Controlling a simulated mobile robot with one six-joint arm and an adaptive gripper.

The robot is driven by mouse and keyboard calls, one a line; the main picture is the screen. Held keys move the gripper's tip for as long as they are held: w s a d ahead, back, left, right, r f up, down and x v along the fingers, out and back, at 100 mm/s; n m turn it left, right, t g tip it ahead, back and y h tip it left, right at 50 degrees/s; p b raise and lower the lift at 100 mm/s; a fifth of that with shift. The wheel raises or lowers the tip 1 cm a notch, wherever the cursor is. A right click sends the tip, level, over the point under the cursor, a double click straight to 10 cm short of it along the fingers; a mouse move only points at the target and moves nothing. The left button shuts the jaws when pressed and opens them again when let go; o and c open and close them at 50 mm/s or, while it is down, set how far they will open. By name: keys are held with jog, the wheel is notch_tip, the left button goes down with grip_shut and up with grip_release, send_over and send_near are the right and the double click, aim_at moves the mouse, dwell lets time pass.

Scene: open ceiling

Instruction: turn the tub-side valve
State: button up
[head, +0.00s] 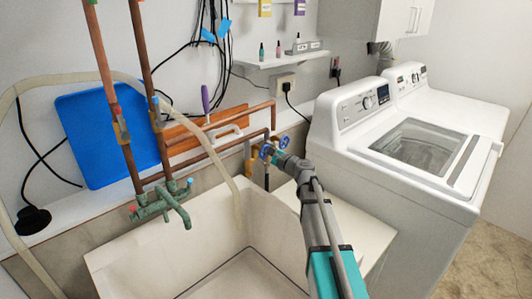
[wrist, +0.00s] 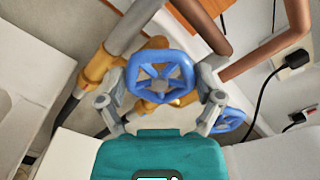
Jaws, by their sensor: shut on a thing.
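Two blue handwheel valves sit on the pipes against the wall behind the tub's right end. The tub-side valve (head: 266,151) is the left one in the head view; the other valve (head: 283,141) is just up and right of it. My gripper (head: 277,157) reaches up to the tub-side valve. In the wrist view, the fingers of my gripper (wrist: 163,82) are shut on the rim of the tub-side valve's wheel (wrist: 160,58), one on each side. The second wheel (wrist: 231,121) shows partly behind the right finger.
The white tub (head: 130,262) with its green faucet (head: 160,203) lies to the left. A washing machine (head: 410,185) stands close on the right. Copper pipes (head: 222,150), a blue board (head: 95,140) and an outlet (head: 284,84) with a black cord are near the wall.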

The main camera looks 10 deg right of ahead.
jog(key=n, duration=0.6)
jog(key=shift+n, duration=0.3)
dwell(0.4)
jog(key=o, duration=0.9)
jog(key=v, duration=1.2)
jog(key=shift+w, duration=0.1)
